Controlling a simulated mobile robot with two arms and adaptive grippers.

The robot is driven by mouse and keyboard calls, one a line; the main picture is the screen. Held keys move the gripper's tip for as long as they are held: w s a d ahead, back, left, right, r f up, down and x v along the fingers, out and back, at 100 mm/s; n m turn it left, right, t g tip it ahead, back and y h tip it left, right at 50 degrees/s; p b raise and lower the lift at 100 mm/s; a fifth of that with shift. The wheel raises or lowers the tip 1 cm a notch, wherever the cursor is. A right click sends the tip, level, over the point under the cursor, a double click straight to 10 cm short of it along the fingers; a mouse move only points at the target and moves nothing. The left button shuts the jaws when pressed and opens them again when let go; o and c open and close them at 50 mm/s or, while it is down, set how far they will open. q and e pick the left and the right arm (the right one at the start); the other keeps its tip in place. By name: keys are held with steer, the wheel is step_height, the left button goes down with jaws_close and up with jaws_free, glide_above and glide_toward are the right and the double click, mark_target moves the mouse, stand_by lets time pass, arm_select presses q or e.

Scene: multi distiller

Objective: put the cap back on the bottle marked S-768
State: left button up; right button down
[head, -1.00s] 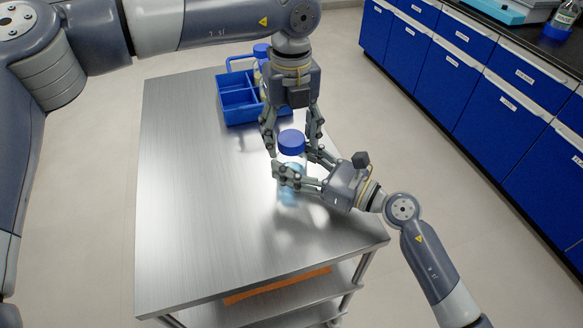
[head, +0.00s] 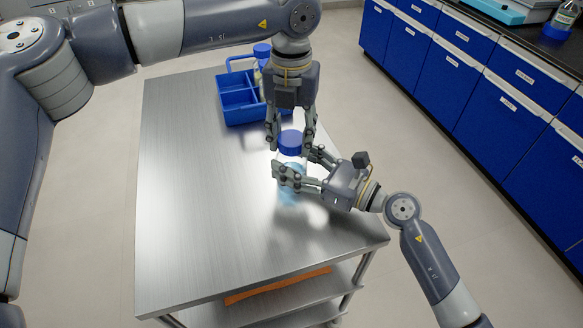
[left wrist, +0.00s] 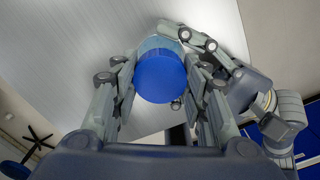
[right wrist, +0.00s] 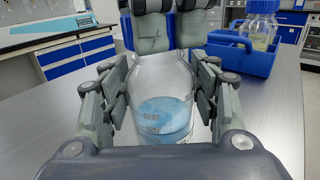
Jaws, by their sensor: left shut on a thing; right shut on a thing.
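The blue cap (head: 290,141) sits at the top of the clear bottle (head: 291,190); I cannot tell whether it is screwed down. My left gripper (head: 291,147) points down from above and is shut on the cap, with one finger on each side, as the left wrist view shows on the cap (left wrist: 160,78). My right gripper (head: 288,175) comes from the right and is shut around the bottle body below. In the right wrist view the bottle (right wrist: 160,75) stands upright with pale blue liquid and volume marks; its top is out of frame. No S-768 marking is readable.
A blue divided carrier (head: 240,103) stands at the table's far side, holding at least one blue-capped bottle (right wrist: 262,25). The steel table (head: 190,200) is clear to the left and front. Blue cabinets (head: 480,90) line the right, beyond a floor gap.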

arm_select(q)
steer(key=m, duration=0.7)
steer(key=shift+m, duration=0.3)
steer(key=m, duration=0.7)
steer(key=o, duration=1.3)
steer(key=shift+c, duration=0.2)
step_height(320, 180, up, 12)
arm_select(e)
steer(key=c, duration=0.5)
jaws_free()
